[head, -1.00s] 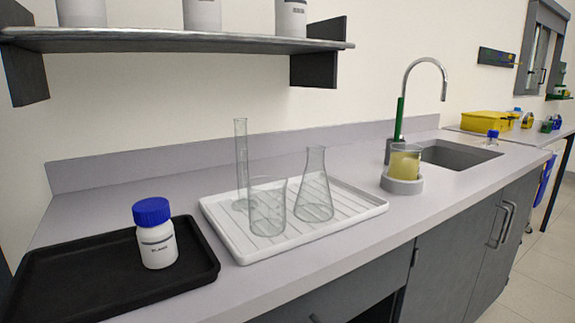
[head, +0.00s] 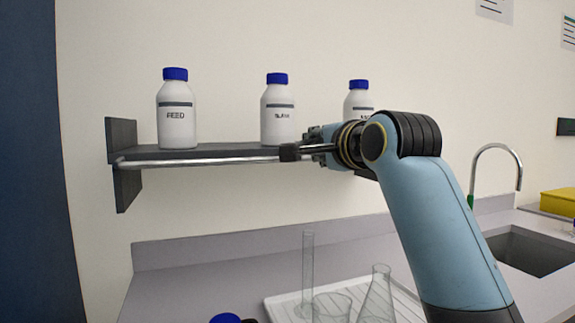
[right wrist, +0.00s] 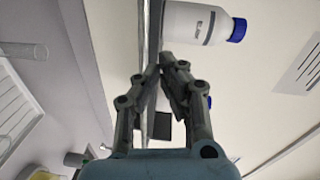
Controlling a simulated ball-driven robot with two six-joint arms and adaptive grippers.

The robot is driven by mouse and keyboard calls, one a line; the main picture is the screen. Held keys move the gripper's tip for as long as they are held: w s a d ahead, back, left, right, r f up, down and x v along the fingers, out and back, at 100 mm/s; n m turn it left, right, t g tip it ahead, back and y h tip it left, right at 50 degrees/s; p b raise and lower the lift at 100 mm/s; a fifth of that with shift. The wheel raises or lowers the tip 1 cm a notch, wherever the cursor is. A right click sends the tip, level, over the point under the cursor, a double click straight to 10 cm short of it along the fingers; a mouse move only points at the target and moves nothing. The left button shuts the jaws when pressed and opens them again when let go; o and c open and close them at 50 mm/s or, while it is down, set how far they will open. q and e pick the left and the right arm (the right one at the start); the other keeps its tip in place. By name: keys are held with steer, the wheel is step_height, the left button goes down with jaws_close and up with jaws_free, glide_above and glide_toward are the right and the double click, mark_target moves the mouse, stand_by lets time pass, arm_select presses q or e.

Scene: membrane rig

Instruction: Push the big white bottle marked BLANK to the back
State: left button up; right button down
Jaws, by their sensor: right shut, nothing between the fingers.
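The big white bottle marked BLANK (head: 278,113) stands upright in the middle of the wall shelf, with a blue cap; its label reads only faintly. My right gripper (head: 290,152) is shut and empty at the shelf's front edge, just in front of and near the base of this bottle. I cannot tell whether they touch. In the right wrist view, the closed fingertips (right wrist: 166,62) lie close to a white bottle (right wrist: 190,22) with a blue cap, which looks like the same one. My left gripper is out of view.
On the shelf (head: 225,153), the FEED bottle (head: 176,112) stands to the left and another white bottle (head: 357,103) to the right, partly behind my arm. A metal rail (head: 200,162) runs along the front. Glassware (head: 308,275) stands on the counter below.

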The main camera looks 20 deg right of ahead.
mark_target(282, 125)
steer(key=shift+m+t, duration=0.5)
steer(key=shift+m, duration=0.1)
steer(key=w+r+p, duration=0.1)
steer(key=w, duration=0.4)
steer(key=w+r+p, duration=0.1)
steer(key=w, duration=0.4)
steer(key=w+r, duration=0.1)
steer(key=w, duration=0.4)
steer(key=shift+a+r+p, duration=0.4)
